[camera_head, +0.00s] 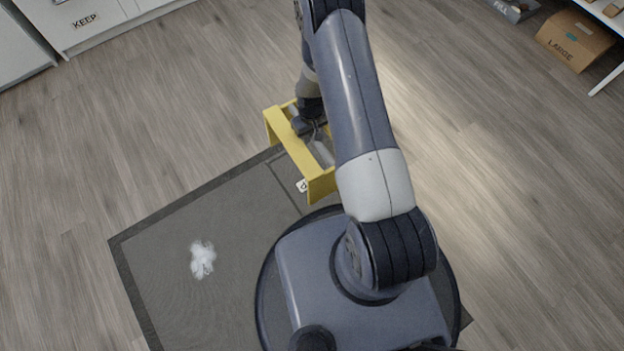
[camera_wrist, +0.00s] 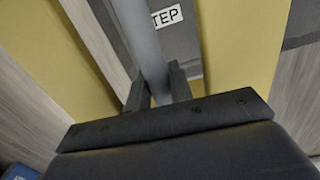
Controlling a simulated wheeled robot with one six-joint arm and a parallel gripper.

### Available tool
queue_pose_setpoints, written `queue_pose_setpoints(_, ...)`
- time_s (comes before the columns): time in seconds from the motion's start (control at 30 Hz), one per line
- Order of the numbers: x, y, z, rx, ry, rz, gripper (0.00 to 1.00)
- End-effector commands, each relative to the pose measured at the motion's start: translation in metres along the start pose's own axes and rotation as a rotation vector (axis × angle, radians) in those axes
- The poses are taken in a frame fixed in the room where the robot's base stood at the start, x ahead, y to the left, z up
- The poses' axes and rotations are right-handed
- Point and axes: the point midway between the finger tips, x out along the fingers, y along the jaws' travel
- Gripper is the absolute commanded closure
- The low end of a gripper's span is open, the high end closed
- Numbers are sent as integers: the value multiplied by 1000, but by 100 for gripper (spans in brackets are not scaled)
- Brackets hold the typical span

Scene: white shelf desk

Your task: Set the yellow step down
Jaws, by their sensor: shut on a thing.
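The yellow step (camera_head: 291,145) is a frame with two long yellow sides and a grey bar across its middle. It is over the far right edge of the dark mat (camera_head: 165,250). My gripper (camera_head: 318,130) is inside the frame from above. In the wrist view my gripper (camera_wrist: 158,88) is shut on the grey bar (camera_wrist: 143,40), with the yellow sides (camera_wrist: 238,50) on either side. A white label ending in "TEP" (camera_wrist: 167,16) shows on the dark surface beyond the bar. I cannot tell whether the step's feet touch the floor; my arm hides part of it.
A white fluffy patch (camera_head: 203,260) lies on the mat. A white cabinet marked "KEEP" (camera_head: 85,22) stands at the far left. A cardboard box marked "LARGE" (camera_head: 575,40) and a grey "FILL" bin (camera_head: 514,9) are at the far right. Wood floor (camera_head: 500,200) is clear between.

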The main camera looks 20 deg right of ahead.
Motion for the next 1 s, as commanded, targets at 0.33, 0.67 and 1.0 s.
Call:
queue_pose_setpoints(0.33, 41, -3, 11, -36, 2, 1, 100)
queue_pose_setpoints(0.67, 91, -3, 11, -37, 3, 1, 100)
queue_pose_setpoints(1.0, 117, -3, 12, -36, 2, 1, 100)
